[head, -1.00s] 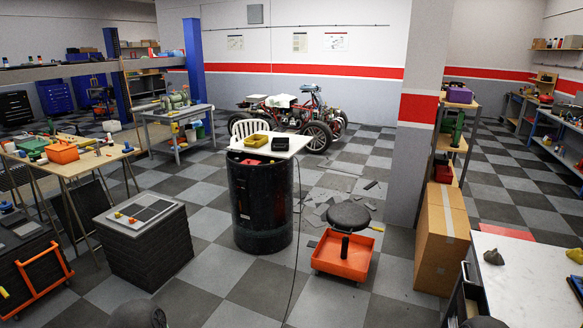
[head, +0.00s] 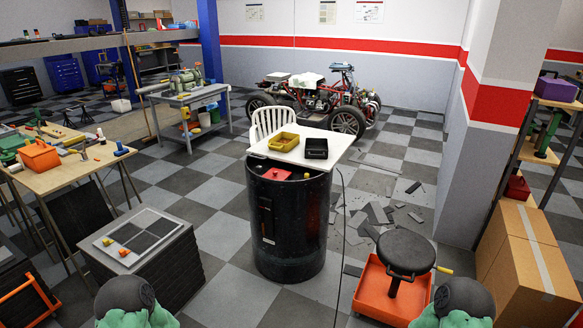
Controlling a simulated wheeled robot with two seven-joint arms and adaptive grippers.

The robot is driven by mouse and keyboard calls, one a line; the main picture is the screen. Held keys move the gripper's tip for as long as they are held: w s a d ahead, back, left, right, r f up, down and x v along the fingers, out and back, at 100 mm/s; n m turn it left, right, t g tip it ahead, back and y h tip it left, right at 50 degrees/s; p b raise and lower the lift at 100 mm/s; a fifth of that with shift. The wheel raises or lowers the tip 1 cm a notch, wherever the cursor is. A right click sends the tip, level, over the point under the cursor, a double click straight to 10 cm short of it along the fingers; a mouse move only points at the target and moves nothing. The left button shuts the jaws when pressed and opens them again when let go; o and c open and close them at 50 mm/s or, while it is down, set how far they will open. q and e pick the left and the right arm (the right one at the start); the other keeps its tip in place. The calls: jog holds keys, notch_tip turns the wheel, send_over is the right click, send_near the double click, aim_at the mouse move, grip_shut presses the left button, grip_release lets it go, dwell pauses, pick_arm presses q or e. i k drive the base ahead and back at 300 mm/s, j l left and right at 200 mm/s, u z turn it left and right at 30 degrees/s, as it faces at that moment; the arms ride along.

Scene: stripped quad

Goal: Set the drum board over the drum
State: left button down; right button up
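The drum (head: 290,225) is a tall black barrel standing upright in the middle of the head view. The drum board (head: 343,141) is a white panel lying across the back part of the drum's top, set off toward the back and right, with its right end past the rim. The front part of the drum's top is uncovered, and a red item (head: 275,173) shows there. A yellow tray (head: 284,142) and a black tray (head: 316,148) sit on the board. Neither gripper is in view; only rounded parts of my arms show at the bottom edge.
A white chair (head: 271,121) stands right behind the drum. A black stool over an orange tray (head: 375,285) stands to the right, near cardboard boxes (head: 525,260). A dark block (head: 150,250) stands to the left. Loose grey pieces (head: 380,213) lie on the floor.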

aim_at(338, 143)
jog(key=i, duration=0.55)
jog(key=i+l+u, duration=0.1)
jog(key=i, duration=0.4)
jog(key=i+j+z, duration=0.15)
jog(key=i, duration=0.2)
jog(key=i+j+z, duration=0.1)
jog(key=i, duration=0.2)
